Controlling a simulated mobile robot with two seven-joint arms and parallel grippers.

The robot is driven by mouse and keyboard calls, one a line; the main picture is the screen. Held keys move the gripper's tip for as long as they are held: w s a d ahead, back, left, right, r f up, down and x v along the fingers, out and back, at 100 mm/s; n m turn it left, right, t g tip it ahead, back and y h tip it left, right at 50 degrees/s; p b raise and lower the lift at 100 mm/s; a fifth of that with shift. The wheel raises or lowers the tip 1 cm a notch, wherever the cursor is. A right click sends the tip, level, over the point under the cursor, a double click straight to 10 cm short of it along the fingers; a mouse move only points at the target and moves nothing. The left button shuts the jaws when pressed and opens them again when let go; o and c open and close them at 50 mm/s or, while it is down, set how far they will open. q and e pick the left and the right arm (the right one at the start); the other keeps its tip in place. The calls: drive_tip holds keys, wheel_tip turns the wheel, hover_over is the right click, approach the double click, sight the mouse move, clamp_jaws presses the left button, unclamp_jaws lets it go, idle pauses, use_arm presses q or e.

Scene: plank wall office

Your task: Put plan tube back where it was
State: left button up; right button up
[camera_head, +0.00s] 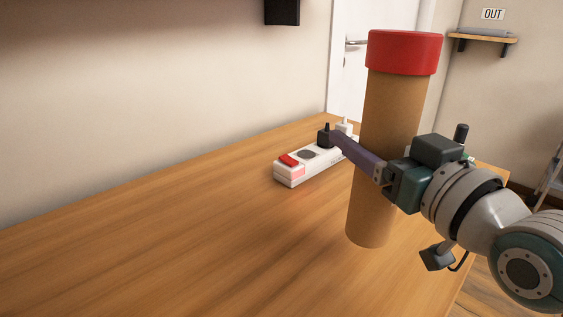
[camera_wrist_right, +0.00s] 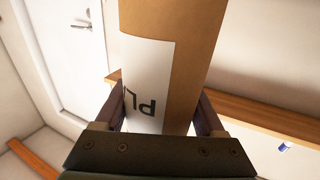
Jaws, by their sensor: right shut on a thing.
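The plan tube (camera_head: 390,115) is a brown cardboard cylinder with a red cap at its top. It stands nearly upright, slightly tilted, over the right part of the wooden table. I cannot tell whether its lower end touches the table. My right gripper (camera_head: 366,160) is shut around the tube's middle, coming in from the right. In the right wrist view, the tube (camera_wrist_right: 195,60) rises between the two fingers (camera_wrist_right: 165,112), and a white label with dark letters, partly cut off, shows on it. My left gripper is not in view.
A white power strip (camera_head: 310,165) with a red switch and plugs lies on the table behind the tube, to its left. The wooden table (camera_head: 170,235) is clear at left and front. A small wall shelf (camera_head: 482,37) under an OUT sign and a white door (camera_head: 350,75) are behind.

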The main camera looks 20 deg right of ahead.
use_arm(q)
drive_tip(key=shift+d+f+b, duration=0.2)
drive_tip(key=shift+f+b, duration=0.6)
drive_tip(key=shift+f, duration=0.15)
use_arm(e)
drive_tip(key=shift+f, duration=2.35)
